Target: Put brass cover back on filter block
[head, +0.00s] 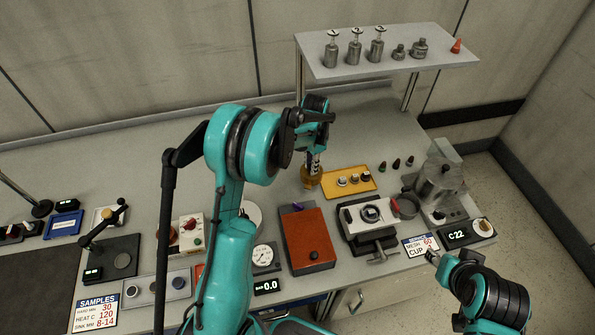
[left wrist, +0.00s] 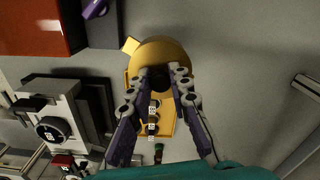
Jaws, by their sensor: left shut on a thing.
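My left gripper (head: 313,163) points down near the left end of a yellow tray (head: 361,188), shut on the brass cover (head: 311,178). In the left wrist view the rounded brass cover (left wrist: 163,50) sits between the fingertips (left wrist: 160,82) and overlaps the tray. I cannot tell whether it touches anything below. A pale block with a dark round top (head: 371,213) sits on a dark vise-like base, right of the red-brown box; it may be the filter block. It also shows in the left wrist view (left wrist: 52,130). My right gripper (head: 433,257) is small at lower right; its fingers are unclear.
The red-brown box (head: 308,238) stands left of the pale block. A grey machine (head: 438,185) and a reddish ring (head: 405,207) are to its right. A shelf (head: 440,62) with metal weights overhangs the back. Bare grey bench lies behind the tray.

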